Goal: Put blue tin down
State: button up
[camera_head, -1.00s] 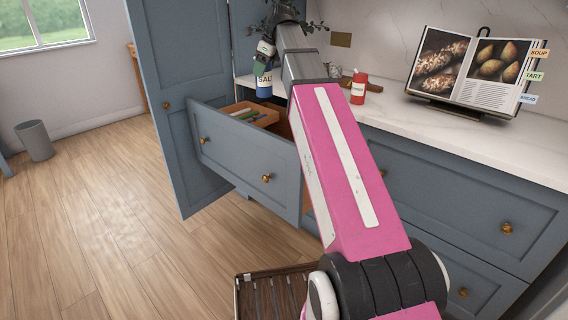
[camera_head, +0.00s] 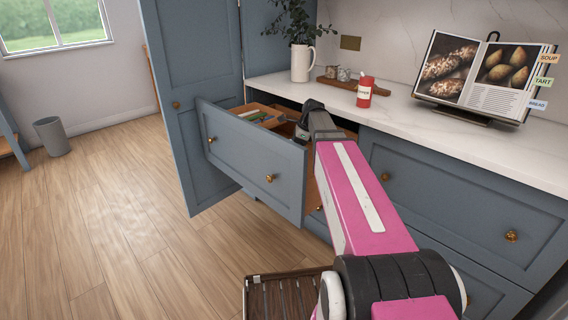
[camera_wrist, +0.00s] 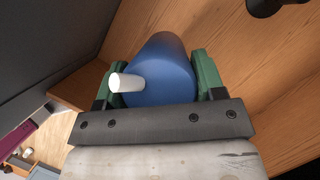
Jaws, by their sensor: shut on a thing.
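The blue tin (camera_wrist: 165,55) is between the green finger pads of my gripper (camera_wrist: 155,82) in the wrist view. A short white cylinder (camera_wrist: 126,82) sticks out of its near end. Wood surfaces lie around and beyond the tin; I cannot tell whether it touches the bottom. In the head view my gripper (camera_head: 302,131) is down inside the open drawer (camera_head: 250,155), behind its front panel. The tin is hidden there by my arm and the drawer front.
A wooden tray (camera_head: 268,108) with green and white items fills the drawer's left part. On the counter stand a white jug (camera_head: 302,64), a red tin (camera_head: 364,92), a board (camera_head: 352,85) with small jars and a cookbook (camera_head: 480,80). A tall door (camera_head: 190,110) stands open at left.

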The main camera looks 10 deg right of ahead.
notch_tip(320, 180, down, 2)
jog(key=shift+s+d+f, duration=0.15)
jog(key=shift+f, duration=0.05)
notch_tip(320, 180, down, 9)
dwell(0.5)
jog(key=shift+f, duration=0.2)
jog(key=o, duration=1.2)
jog(key=shift+r, duration=0.1)
jog(key=v, duration=1.2)
jog(key=shift+r, duration=0.1)
